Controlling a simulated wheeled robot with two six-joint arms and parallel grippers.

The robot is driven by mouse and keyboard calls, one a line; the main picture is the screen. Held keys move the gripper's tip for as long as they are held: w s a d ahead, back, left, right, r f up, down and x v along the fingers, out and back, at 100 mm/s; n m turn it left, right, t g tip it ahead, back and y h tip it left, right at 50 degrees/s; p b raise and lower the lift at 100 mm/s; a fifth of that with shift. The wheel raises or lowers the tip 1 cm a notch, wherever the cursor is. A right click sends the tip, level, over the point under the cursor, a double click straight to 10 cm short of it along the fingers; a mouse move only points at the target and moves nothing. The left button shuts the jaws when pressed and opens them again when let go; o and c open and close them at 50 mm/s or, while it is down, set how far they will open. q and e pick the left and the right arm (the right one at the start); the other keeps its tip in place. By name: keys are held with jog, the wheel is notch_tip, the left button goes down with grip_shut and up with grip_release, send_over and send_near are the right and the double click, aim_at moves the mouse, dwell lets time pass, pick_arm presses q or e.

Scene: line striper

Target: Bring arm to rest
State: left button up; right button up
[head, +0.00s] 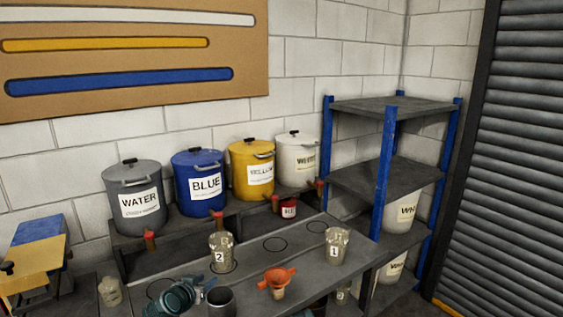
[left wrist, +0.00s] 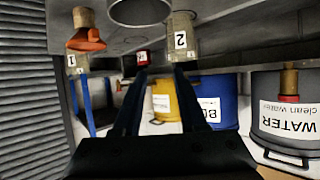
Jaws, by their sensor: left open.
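My left gripper (head: 198,291) is low in the head view, above the front of the grey bench (head: 296,264). In the left wrist view, which is upside down, its two dark fingers (left wrist: 157,80) stand apart with nothing held between them. A clear cup marked 2 (head: 221,252) stands just behind it on the bench, and this cup also shows beyond the fingers (left wrist: 181,38). A dark grey cup (head: 220,301) is close to the gripper's right. My right gripper is not in view.
Water (head: 138,203), blue (head: 200,184), yellow (head: 254,168) and white (head: 298,160) buckets line the back. A blue-post shelf (head: 386,170) stands right. Bare bench lies between the cups.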

pick_arm(q)
jog(key=s+d+f+m+g+h, duration=0.1)
jog(key=s+d+f+g, duration=0.25)
jog(key=d, duration=0.35)
jog(key=s+d+f+m+g, duration=0.1)
jog(key=s+d+f+g, duration=0.2)
jog(key=s+d+f, duration=0.3)
jog(key=s+d+f+g+y, duration=0.1)
jog(key=s+g+y, duration=0.1)
jog(key=s, duration=0.4)
jog(key=s+d+f+g+y, duration=0.1)
jog(key=s+d+g+y, duration=0.1)
jog(key=s+g, duration=0.2)
jog(key=s, duration=0.3)
jog(key=shift+s+d+f+n+y, duration=0.2)
jog(key=shift+s+f+n+y, duration=0.1)
jog(key=shift+f+y, duration=0.1)
